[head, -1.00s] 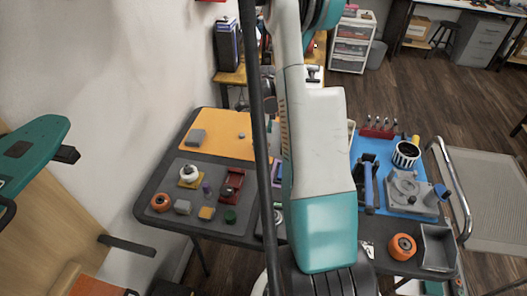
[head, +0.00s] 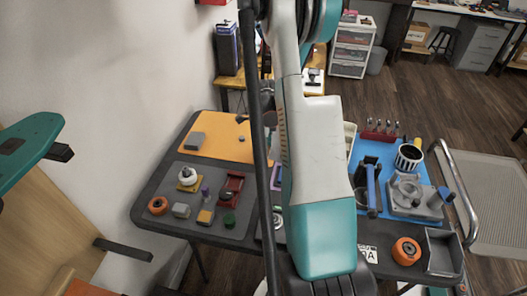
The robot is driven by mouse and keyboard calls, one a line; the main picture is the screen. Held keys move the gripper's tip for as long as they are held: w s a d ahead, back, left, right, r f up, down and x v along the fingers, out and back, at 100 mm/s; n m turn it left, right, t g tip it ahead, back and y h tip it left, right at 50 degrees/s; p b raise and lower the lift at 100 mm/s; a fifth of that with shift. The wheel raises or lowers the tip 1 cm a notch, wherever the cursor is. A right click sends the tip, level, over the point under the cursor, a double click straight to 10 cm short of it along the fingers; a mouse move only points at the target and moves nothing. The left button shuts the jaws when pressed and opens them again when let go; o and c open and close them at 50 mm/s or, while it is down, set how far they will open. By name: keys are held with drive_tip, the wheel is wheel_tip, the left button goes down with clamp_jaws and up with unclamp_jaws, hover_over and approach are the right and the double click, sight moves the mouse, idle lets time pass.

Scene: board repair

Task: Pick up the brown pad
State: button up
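A small tan-brown block (head: 206,217), the closest match to the brown pad, lies on the grey mat (head: 170,187) at the left of the table. A purple piece (head: 205,194) stands just behind it, and a grey block (head: 181,210) lies to its left. My gripper (head: 257,112) shows only in part as dark pieces beside and behind my white arm, over the table's back. It is apart from the tan-brown block. Its fingertips are too hidden to tell whether it is open or shut, or whether it holds anything.
Around the block are an orange roll (head: 158,206), a white roll on a yellow base (head: 188,177), a red holder (head: 231,184) and a green piece (head: 229,221). An orange mat (head: 220,150) lies behind. Tools crowd the blue mat (head: 376,151) at right.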

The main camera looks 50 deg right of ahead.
wheel_tip(320, 180, up, 20)
drive_tip(key=p, duration=0.7)
drive_tip(key=o, duration=0.4)
drive_tip(key=shift+c, duration=0.2)
drive_tip(key=c, duration=0.4)
